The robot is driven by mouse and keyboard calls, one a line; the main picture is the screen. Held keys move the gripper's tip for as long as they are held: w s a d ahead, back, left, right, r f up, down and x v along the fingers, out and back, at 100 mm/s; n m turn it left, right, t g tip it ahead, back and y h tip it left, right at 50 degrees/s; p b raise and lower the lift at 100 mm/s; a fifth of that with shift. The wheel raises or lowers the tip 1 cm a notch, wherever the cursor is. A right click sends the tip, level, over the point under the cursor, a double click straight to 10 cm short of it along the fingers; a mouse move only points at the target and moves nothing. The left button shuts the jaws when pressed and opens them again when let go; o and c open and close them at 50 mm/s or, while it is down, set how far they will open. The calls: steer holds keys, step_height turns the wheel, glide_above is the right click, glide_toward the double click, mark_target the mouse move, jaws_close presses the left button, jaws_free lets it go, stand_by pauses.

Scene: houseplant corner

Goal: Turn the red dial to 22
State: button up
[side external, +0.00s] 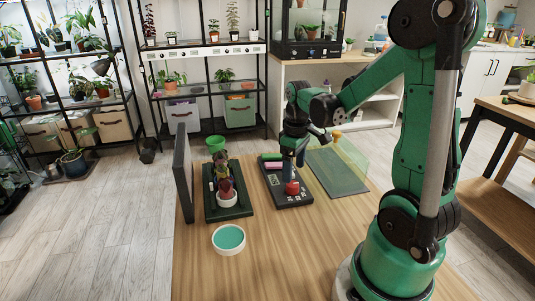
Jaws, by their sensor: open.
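The red dial (292,188) sits near the front end of a dark panel (303,201) on the wooden table. Its scale and pointer are too small to read. My gripper (290,172) points down right above the dial. The fingers are open, and they partly hide the back of the dial. I cannot tell whether they touch it.
Left of the panel a dark tray (228,213) holds a potted plant (226,192). A dark upright board (183,175) stands at the table's left edge. A white dish with a teal inside (228,240) lies in front. A transparent yellowish cover (345,157) stands to the right.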

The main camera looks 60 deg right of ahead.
mark_target(293, 184)
steer(key=shift+f, duration=2.25)
jaws_close()
